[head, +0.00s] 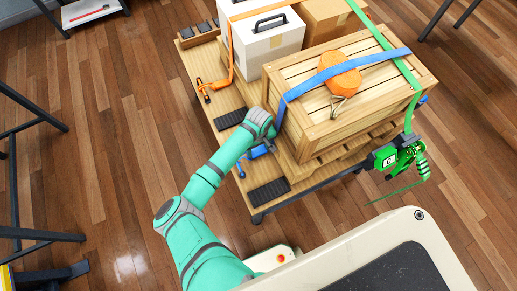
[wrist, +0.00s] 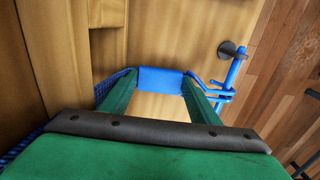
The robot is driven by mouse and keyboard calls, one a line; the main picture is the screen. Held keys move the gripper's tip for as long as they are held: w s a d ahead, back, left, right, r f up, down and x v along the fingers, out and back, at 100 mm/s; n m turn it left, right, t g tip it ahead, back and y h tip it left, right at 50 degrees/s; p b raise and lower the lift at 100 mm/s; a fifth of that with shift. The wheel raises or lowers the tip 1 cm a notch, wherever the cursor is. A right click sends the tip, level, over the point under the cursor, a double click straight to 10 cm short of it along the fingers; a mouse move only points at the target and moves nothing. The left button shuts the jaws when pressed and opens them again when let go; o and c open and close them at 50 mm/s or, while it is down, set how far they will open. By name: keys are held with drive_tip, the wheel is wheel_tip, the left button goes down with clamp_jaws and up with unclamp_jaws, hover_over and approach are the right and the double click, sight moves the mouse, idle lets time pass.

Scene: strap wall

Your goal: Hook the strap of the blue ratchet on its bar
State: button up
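The blue strap (head: 305,86) runs over the wooden crate and down its near left side. In the wrist view, blue webbing (wrist: 118,80) comes from the left to a blue end piece (wrist: 160,79). My gripper (wrist: 160,84) has its two green fingers on either side of this piece, touching it. A blue wire hook (wrist: 212,92) extends right from the piece to an upright blue bar (wrist: 236,70) on the deck edge. Hook and bar overlap in view; I cannot tell if the hook is around it. My gripper (head: 262,150) hides part of the blue fittings in the head view.
A white box (head: 268,40) stands behind. Dark pads (head: 268,191) lie on the deck.

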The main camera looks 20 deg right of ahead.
drive_tip(key=o, duration=0.3)
drive_tip(key=shift+o, duration=0.2)
drive_tip(key=shift+r, duration=0.1)
wheel_tip(320, 180, up, 11)
drive_tip(key=shift+f, duration=0.2)
